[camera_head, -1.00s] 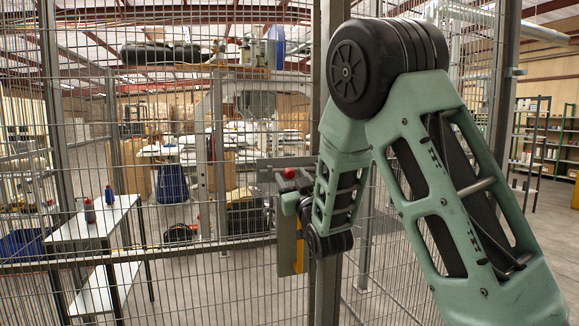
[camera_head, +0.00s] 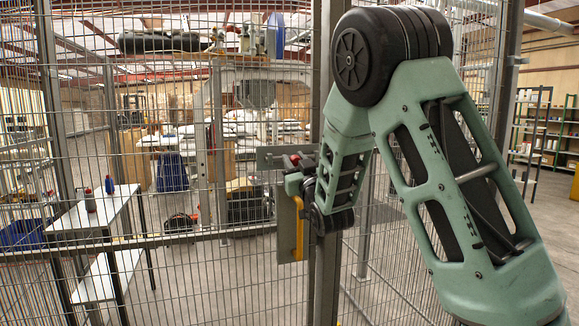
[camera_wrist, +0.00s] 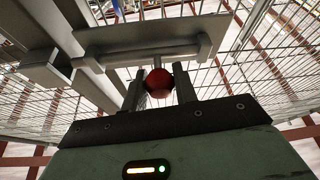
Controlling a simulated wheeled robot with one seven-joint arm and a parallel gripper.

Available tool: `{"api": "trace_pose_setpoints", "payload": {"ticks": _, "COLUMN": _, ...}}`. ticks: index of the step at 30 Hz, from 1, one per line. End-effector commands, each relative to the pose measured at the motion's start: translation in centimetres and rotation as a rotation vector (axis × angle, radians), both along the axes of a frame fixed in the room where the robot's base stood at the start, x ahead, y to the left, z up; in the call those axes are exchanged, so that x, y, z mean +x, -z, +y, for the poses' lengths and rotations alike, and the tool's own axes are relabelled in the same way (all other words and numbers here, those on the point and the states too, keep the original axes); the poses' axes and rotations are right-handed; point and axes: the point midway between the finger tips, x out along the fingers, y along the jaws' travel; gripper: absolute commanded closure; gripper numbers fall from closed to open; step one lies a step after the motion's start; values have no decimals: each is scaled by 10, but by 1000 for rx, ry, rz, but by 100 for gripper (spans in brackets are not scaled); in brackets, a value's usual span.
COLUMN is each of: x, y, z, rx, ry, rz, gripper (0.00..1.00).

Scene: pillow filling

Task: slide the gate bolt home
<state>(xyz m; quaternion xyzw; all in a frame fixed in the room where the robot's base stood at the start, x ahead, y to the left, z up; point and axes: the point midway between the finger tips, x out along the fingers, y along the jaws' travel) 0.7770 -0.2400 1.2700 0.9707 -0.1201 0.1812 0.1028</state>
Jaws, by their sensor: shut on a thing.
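The gate bolt shows in the head view as grey metalwork (camera_head: 270,157) on the mesh gate, left of a thick upright post. A red knob (camera_head: 295,159) sits on it. My gripper (camera_head: 296,174) is at the knob, partly hidden by my own wrist. In the wrist view the red knob (camera_wrist: 159,82) is between the two dark fingers of my gripper (camera_wrist: 160,85), which is shut on it. Just beyond the knob runs a grey bar (camera_wrist: 150,54) in front of a flat grey plate (camera_wrist: 155,33). The bolt's far end and its socket are not clear.
The thick upright post (camera_head: 325,270) stands right beside my wrist. A yellow handle (camera_head: 299,228) hangs below the bolt. Wire mesh (camera_head: 200,290) spans the front. Behind it stands a white table (camera_head: 95,212) with bottles. Shelves (camera_head: 545,130) stand far right.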

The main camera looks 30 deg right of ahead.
Motion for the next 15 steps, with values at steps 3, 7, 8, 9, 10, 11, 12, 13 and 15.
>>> {"api": "trace_pose_setpoints", "payload": {"ticks": 3, "x": -7, "y": 5, "z": -24, "rx": 0, "ry": 8, "rz": -7, "gripper": 100}}
{"api": "trace_pose_setpoints", "payload": {"ticks": 7, "x": -12, "y": 3, "z": -40, "rx": 0, "ry": 6, "rz": -6, "gripper": 100}}
{"api": "trace_pose_setpoints", "payload": {"ticks": 8, "x": -13, "y": 3, "z": -42, "rx": -1, "ry": 6, "rz": -5, "gripper": 100}}
{"api": "trace_pose_setpoints", "payload": {"ticks": 9, "x": -13, "y": 2, "z": -44, "rx": -1, "ry": 6, "rz": -4, "gripper": 100}}
{"api": "trace_pose_setpoints", "payload": {"ticks": 10, "x": -14, "y": 2, "z": -46, "rx": -1, "ry": 5, "rz": -3, "gripper": 100}}
{"api": "trace_pose_setpoints", "payload": {"ticks": 11, "x": -14, "y": 1, "z": -46, "rx": -2, "ry": 4, "rz": -2, "gripper": 100}}
{"api": "trace_pose_setpoints", "payload": {"ticks": 12, "x": -14, "y": 0, "z": -47, "rx": -2, "ry": 5, "rz": -1, "gripper": 100}}
{"api": "trace_pose_setpoints", "payload": {"ticks": 13, "x": -14, "y": 0, "z": -47, "rx": -1, "ry": 6, "rz": -2, "gripper": 100}}
{"api": "trace_pose_setpoints", "payload": {"ticks": 15, "x": -14, "y": 0, "z": -47, "rx": -1, "ry": 7, "rz": -1, "gripper": 100}}
